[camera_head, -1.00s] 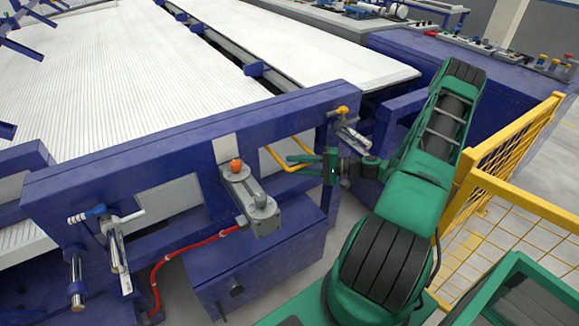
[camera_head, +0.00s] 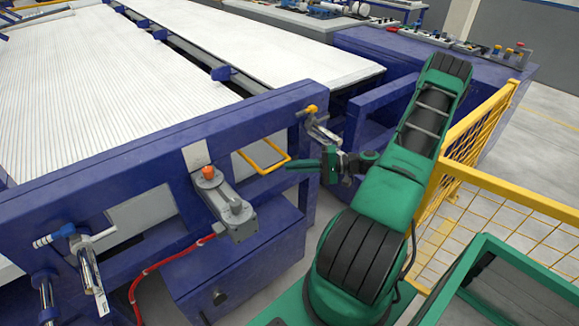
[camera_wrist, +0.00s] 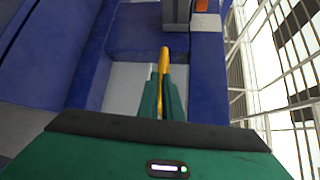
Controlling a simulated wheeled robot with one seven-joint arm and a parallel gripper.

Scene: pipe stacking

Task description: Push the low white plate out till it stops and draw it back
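A yellow loop handle (camera_head: 263,157) sticks out from an opening in the blue frame, right of the grey cylinder unit. My gripper (camera_head: 290,164) is at its outer end. In the wrist view the two green fingers (camera_wrist: 163,98) lie close together, with the yellow bar (camera_wrist: 164,62) between them, so they look shut on the handle. A pale surface (camera_wrist: 124,84) shows behind the fingers; I cannot tell if it is the low white plate. A small white upright plate (camera_head: 197,157) stands on the frame behind the orange knob.
The blue frame (camera_head: 120,170) runs across the front. The grey cylinder unit (camera_head: 232,212) with an orange knob juts out left of the handle. A lever clamp (camera_head: 322,130) sits just above my gripper. A yellow mesh fence (camera_head: 470,160) stands to the right.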

